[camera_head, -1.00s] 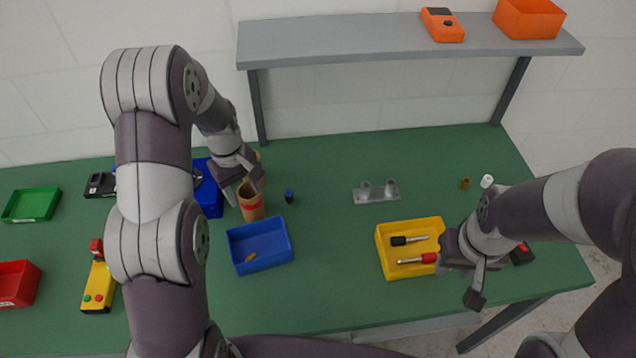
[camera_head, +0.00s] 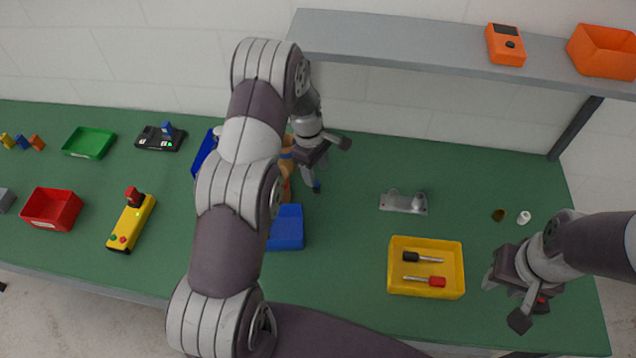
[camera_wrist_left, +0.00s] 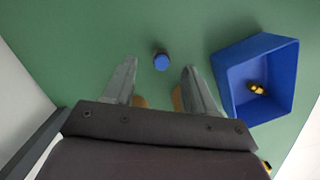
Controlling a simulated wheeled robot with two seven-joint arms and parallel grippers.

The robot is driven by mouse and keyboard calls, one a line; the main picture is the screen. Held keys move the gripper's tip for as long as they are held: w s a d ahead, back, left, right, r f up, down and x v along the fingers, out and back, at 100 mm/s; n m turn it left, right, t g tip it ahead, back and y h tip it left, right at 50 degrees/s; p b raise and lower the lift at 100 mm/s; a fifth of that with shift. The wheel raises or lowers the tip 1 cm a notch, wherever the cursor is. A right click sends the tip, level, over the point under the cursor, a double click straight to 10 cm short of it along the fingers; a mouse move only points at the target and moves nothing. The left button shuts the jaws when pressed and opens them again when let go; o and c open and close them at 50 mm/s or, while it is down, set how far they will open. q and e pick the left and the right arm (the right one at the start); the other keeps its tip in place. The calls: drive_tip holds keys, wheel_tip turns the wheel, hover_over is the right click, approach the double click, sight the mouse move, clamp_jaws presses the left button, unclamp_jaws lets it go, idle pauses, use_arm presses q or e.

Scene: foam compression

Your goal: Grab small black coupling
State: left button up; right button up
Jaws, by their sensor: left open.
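A small dark piece with a blue face (camera_head: 316,187) stands on the green table below my left gripper (camera_head: 327,163). In the left wrist view this piece (camera_wrist_left: 161,60) lies just beyond and between the two fingertips, and looks dark blue rather than plain black. The left gripper (camera_wrist_left: 159,70) is open, with nothing between its fingers. In the head view my left arm hides part of the area around it. My right gripper (camera_head: 506,302) hangs at the right, to the right of the yellow tray, with its fingers apart and empty.
A blue bin (camera_wrist_left: 236,73) with a brass piece in it stands right of the left gripper. Tan cylinders (camera_head: 286,165) stand close to it, partly hidden.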

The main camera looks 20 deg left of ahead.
sight(317, 182)
use_arm(q)
drive_tip(key=f+p, duration=0.1)
drive_tip(key=f, duration=0.2)
drive_tip(key=f+p, duration=0.1)
drive_tip(key=f, duration=0.1)
drive_tip(key=shift+s+p, duration=0.25)
drive_tip(key=shift+p, duration=0.1)
drive_tip(key=shift+f, duration=0.2)
drive_tip(key=shift+w+d, duration=0.1)
drive_tip(key=shift+c, duration=0.7)
clamp_jaws()
drive_tip(key=shift+r, duration=0.1)
